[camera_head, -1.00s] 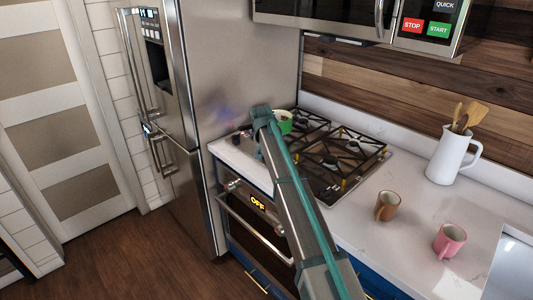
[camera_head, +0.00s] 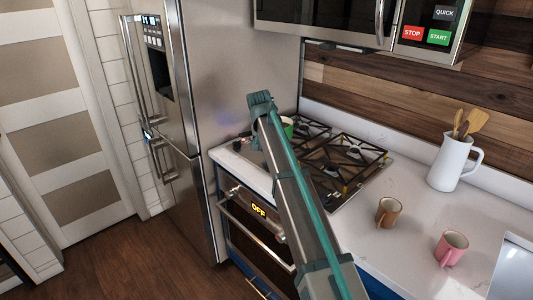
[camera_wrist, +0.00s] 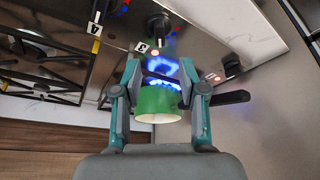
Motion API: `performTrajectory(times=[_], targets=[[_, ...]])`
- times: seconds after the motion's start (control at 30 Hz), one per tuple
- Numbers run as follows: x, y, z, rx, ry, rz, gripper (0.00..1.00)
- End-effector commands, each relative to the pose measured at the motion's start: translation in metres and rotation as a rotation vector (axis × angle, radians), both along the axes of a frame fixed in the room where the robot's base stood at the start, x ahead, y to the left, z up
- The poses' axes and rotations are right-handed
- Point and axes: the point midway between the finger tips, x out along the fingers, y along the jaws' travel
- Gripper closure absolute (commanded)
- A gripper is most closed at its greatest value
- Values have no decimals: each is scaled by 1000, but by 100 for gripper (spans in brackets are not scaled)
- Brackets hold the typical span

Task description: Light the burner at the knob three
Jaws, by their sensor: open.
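My gripper (camera_wrist: 160,88) is open over the cooktop, with its fingers on either side of the green pot (camera_wrist: 157,102) in the wrist view. I cannot tell whether they touch it. Blue flames (camera_wrist: 162,70) show beside the pot. A black knob (camera_wrist: 160,22) stands beyond the fingertips near a tag reading 3 (camera_wrist: 140,47), apart from the gripper. A small red light glows by that tag. Another black knob (camera_wrist: 232,65) is to the right, also with a red light. In the head view, my arm partly hides the green pot (camera_head: 288,122), and the fingertips are hidden.
Black grates (camera_head: 345,158) cover the cooktop. The steel fridge (camera_head: 235,70) stands close on the left, and the microwave (camera_head: 340,22) hangs above. A brown mug (camera_head: 387,213), a pink mug (camera_head: 451,248) and a white utensil jug (camera_head: 452,165) stand on the right counter.

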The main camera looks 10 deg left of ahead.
Motion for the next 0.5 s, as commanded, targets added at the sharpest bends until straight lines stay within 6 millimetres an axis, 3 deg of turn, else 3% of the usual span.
performTrajectory(times=[0.2,0.5], targets=[[-8,1,20,0,0,0,58],[-10,1,23,-1,1,0,58]])
